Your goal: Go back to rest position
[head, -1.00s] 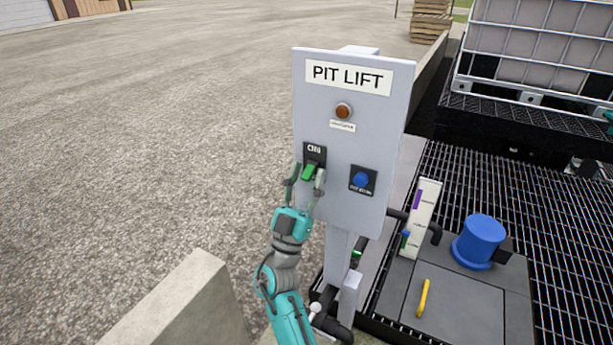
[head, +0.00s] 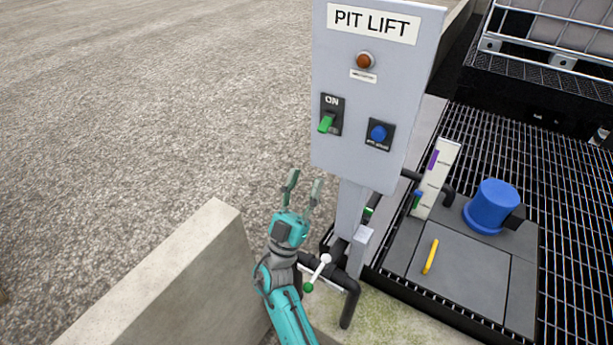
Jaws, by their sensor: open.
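My gripper (head: 303,186) is open and empty, its two fingers pointing up the picture. It is below and left of the grey PIT LIFT panel (head: 345,158) and apart from it. The panel carries a switch with a green lever (head: 326,123) under an ON label, a red-brown lamp (head: 364,61) and a blue button (head: 378,132). My teal arm runs from the bottom edge up to the gripper.
A concrete wall (head: 165,280) stands left of my arm. A dark pipe with a white-and-green handle (head: 319,270) is just right of my arm, by the panel post. A blue cylinder (head: 491,206) and yellow handle (head: 431,257) lie right. Open gravel lies left.

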